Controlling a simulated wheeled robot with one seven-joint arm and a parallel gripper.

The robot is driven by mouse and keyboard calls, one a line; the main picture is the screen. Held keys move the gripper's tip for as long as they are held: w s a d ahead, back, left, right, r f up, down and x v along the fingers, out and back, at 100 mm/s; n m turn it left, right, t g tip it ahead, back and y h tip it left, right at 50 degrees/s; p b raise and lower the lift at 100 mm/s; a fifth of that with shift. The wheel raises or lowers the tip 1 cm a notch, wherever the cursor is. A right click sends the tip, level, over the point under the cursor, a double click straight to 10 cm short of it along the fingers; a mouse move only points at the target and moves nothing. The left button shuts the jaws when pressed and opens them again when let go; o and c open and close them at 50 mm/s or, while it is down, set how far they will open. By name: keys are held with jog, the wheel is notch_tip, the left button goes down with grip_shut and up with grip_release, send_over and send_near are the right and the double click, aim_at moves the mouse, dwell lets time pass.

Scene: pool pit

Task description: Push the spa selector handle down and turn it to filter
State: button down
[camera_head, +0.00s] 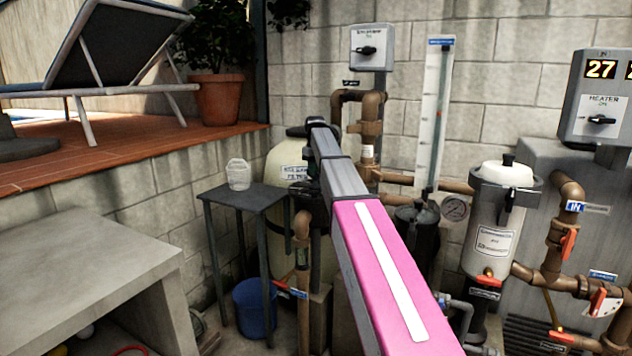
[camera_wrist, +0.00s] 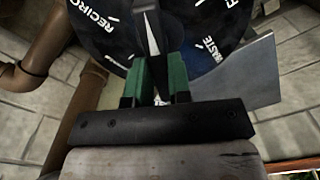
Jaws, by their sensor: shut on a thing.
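The black selector dial (camera_wrist: 208,28) fills the top of the wrist view. White lettering reads "RECIRC…" at the left and "WASTE" at the right, with a cut-off word beginning with F at the top right. The selector handle (camera_wrist: 152,32) shows as a narrow pale-edged bar pointing up the picture across the dial. My gripper (camera_wrist: 160,78) has green fingers, one on each side of the handle's near end, and is shut on it. I cannot tell how far down the handle sits.
Brown pipes (camera_head: 372,125) rise behind my arm. A white-lidded canister (camera_head: 497,215) and a heater box (camera_head: 603,105) are at the right.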

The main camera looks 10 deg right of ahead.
jog(key=shift+f, duration=0.5)
jog(key=m, duration=1.2)
jog(key=c, duration=0.9)
grip_release()
jog(key=shift+r, duration=0.1)
